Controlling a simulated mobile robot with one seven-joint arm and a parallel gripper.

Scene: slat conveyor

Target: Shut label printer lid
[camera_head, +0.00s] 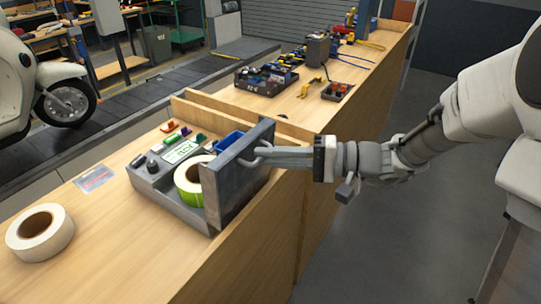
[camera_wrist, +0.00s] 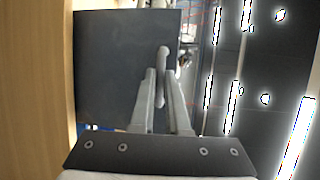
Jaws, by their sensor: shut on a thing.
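The label printer (camera_head: 151,176) is a grey box on the wooden bench, with a display, a green-edged roll of labels (camera_head: 188,184) and a blue part inside. Its dark grey lid (camera_head: 236,190) stands raised, roughly upright, at the printer's right side. The lid fills much of the wrist view (camera_wrist: 112,70) as a dark panel. My gripper (camera_head: 260,156) reaches in from the right and is shut on the lid's small grey handle (camera_wrist: 163,54) near the lid's edge. Its two fingers (camera_wrist: 158,78) meet the handle in the wrist view.
A white tape roll (camera_head: 40,232) and a small label card (camera_head: 94,179) lie left of the printer. A low wooden divider (camera_head: 232,118) runs behind it. A dark tray of parts (camera_head: 267,80) and tools stand farther back. Open floor (camera_head: 400,240) lies right of the bench.

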